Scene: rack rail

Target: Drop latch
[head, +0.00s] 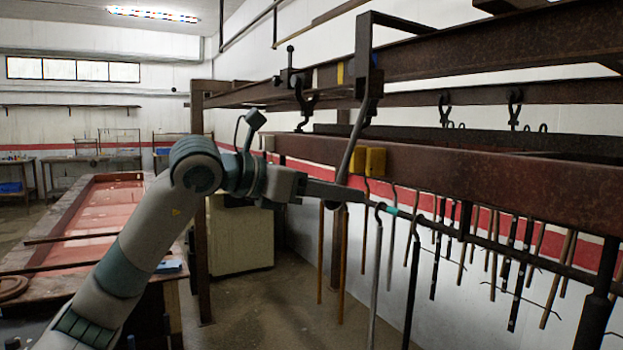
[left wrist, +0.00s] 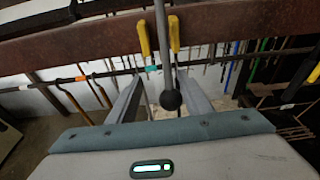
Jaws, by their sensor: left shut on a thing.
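The latch (head: 354,140) is a grey bar hanging from a dark bracket on the upper rail. It slants down to my left gripper (head: 343,192), whose arm comes in from the left. In the left wrist view the latch bar (left wrist: 162,50) runs down between the fingers of my left gripper (left wrist: 163,76) and ends in a dark ball knob (left wrist: 171,100). My left gripper is shut on the latch near this lower end. The fingers partly hide the contact in the head view. My right gripper is not in view.
A rusty rail (head: 480,175) runs across the right, with yellow blocks (head: 375,161) beside the latch. Below it, several hooked rods (head: 378,260) hang from a thin bar, close to my gripper. A long red-topped table (head: 105,205) stands at the left. Bare floor lies between.

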